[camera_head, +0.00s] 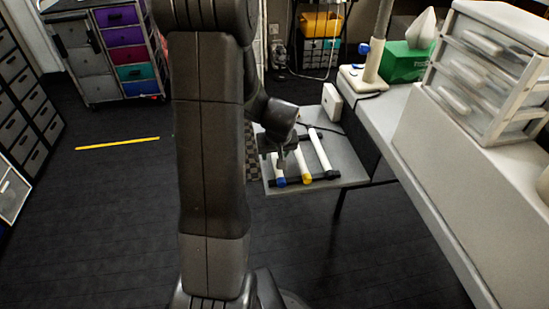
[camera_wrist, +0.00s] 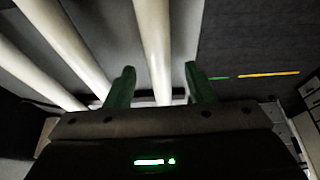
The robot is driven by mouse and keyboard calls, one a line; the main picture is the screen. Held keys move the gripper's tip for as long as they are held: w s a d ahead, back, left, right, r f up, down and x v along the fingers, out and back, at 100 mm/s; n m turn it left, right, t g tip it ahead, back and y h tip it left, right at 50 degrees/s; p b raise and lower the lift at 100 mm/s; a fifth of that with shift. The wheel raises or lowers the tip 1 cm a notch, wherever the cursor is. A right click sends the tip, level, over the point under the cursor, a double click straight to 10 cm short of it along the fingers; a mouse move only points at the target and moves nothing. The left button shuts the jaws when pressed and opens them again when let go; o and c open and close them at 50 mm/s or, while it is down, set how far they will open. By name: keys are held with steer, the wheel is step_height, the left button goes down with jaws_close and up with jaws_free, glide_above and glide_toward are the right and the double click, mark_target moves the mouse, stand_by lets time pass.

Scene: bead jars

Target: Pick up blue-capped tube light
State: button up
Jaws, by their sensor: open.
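The blue-capped tube light (camera_head: 280,169) is a white tube lying leftmost on a small grey table in the head view, its blue cap toward the near edge. My gripper (camera_head: 283,158) is over this tube, partly hidden by my arm. In the wrist view my gripper's green fingers (camera_wrist: 160,85) are open, with one white tube (camera_wrist: 153,40) running between them. By its outermost place this looks like the blue-capped tube, but its cap is out of that view. I cannot tell whether the fingers touch it.
A yellow-capped tube (camera_head: 306,178) and a dark-capped tube (camera_head: 320,150) lie to the right, all across black rails (camera_head: 318,177) on the grey table (camera_head: 345,168). A white counter (camera_head: 440,190) with clear drawers (camera_head: 490,75) stands right. The floor at left is open.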

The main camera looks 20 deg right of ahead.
steer(key=shift+c, duration=0.4)
steer(key=c, duration=1)
